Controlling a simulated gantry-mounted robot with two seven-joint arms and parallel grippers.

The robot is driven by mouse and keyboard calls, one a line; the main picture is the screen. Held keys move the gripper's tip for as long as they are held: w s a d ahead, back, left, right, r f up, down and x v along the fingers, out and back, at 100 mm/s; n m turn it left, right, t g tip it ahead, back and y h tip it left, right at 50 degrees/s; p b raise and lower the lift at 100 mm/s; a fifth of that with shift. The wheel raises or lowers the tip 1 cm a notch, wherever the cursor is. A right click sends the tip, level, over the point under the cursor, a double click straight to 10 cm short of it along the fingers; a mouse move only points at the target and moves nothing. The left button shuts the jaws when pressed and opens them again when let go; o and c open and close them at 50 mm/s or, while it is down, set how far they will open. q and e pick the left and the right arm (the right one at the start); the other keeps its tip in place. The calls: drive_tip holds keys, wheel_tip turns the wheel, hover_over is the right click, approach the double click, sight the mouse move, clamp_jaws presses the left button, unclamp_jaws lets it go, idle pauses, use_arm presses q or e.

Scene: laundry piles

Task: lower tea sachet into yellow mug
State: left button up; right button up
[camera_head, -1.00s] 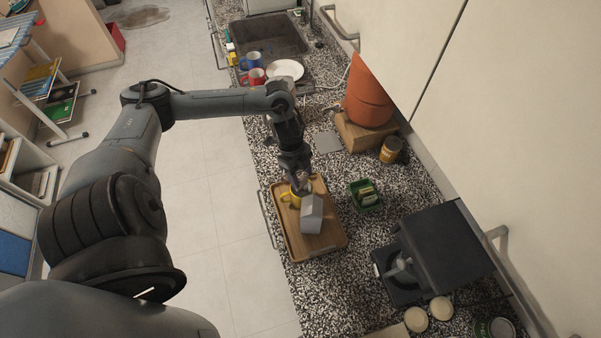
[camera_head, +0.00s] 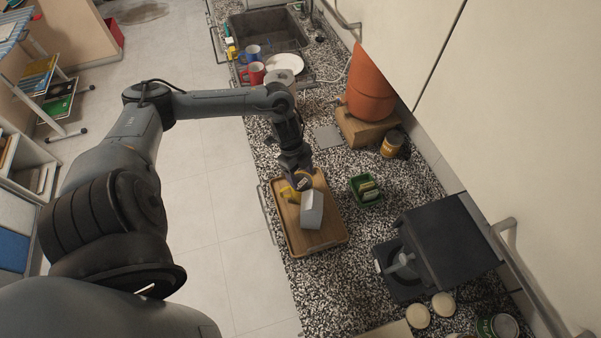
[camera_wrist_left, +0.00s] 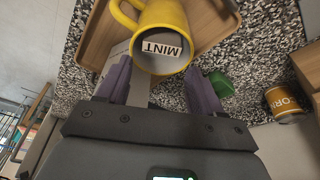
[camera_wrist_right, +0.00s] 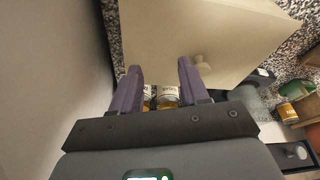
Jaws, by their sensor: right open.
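The yellow mug (camera_head: 288,193) stands on the wooden tray (camera_head: 328,238), partly hidden by my left gripper (camera_head: 301,183). In the left wrist view, the mug (camera_wrist_left: 158,17) has its mouth towards the camera. A white tag reading MINT (camera_wrist_left: 161,49) shows inside the mouth; the rest of the sachet cannot be made out. My left gripper (camera_wrist_left: 158,75) is open, its fingers apart at either side of the mug's rim; I cannot tell whether they touch it. My right gripper (camera_wrist_right: 157,70) is open and empty, and is out of the head view.
A grey box (camera_head: 312,210) is on the tray close beside the mug. A green basket (camera_head: 365,190) stands right of the tray. Red and blue mugs are by the sink.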

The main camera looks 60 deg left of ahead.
use_arm(q)
drive_tip(key=shift+o, duration=1)
use_arm(e)
drive_tip(key=shift+d, duration=0.1)
